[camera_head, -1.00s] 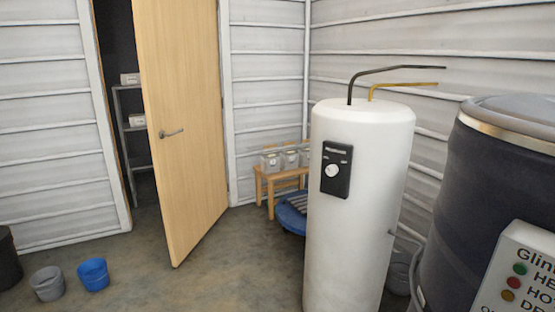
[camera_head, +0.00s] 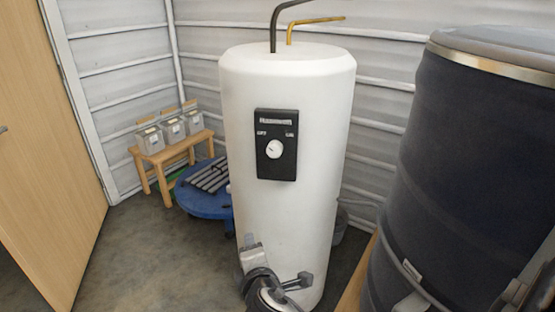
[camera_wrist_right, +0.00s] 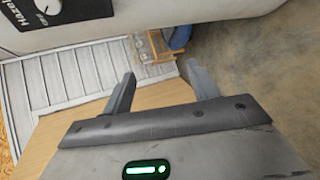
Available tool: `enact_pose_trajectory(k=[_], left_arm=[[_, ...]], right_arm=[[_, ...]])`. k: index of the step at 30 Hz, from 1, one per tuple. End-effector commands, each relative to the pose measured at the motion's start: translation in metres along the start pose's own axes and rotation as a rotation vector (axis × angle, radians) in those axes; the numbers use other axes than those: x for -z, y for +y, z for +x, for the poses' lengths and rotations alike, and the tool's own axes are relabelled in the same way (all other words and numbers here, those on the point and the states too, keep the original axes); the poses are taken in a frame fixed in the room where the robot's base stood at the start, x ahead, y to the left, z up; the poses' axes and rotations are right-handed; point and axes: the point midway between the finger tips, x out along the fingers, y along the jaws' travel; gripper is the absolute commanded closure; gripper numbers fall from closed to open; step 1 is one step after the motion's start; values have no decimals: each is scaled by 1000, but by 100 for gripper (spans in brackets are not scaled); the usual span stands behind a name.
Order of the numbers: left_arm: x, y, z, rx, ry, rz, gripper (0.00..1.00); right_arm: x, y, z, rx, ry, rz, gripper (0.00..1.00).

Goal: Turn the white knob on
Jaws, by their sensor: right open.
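The white knob (camera_head: 274,149) is round and sits on a black control panel (camera_head: 276,170) on the front of a tall white tank (camera_head: 250,200). Small labels stand above the knob on either side; its pointer is too small to read surely. In the right wrist view the knob (camera_wrist_right: 48,6) is at the top left edge, on the dark panel (camera_wrist_right: 80,10). My right gripper (camera_wrist_right: 160,70) is open and empty, its fingers apart from the knob. A grey and black part of my arm shows low in front of the tank in the head view. My left gripper is not identifiable.
A large dark drum (camera_head: 430,180) stands close to the tank's right. A black pipe (camera_head: 274,25) and a brass pipe (camera_head: 315,22) rise from the tank top. A wooden bench (camera_head: 150,160) with grey containers and a blue round object (camera_head: 205,205) are at left. Floor is clear at front left.

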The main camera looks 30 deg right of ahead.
Motion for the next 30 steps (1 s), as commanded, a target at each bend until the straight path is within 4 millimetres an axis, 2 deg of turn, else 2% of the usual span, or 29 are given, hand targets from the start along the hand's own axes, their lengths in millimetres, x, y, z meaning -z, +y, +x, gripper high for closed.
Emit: enact_pose_trajectory(k=[1,3,6,8,11,14,30], left_arm=[[-2,0,2,-2,7,0,100],[-2,1,2,-5,12,1,100],[-1,1,2,-7,14,2,100],[-1,1,2,-8,12,4,100],[0,1,1,-8,12,8,100],[2,0,0,-8,13,9,100],[8,-1,0,-4,27,14,100]], right_arm=[[-9,34,12,-73,-101,-137,41],[-25,74,15,-137,-247,-307,41],[-42,114,12,-177,-405,-457,41],[-49,128,10,-187,-463,-504,41],[-55,139,13,-191,-501,-537,41],[-61,143,24,-189,-502,-538,41],[-105,176,121,-190,-497,-533,41]])
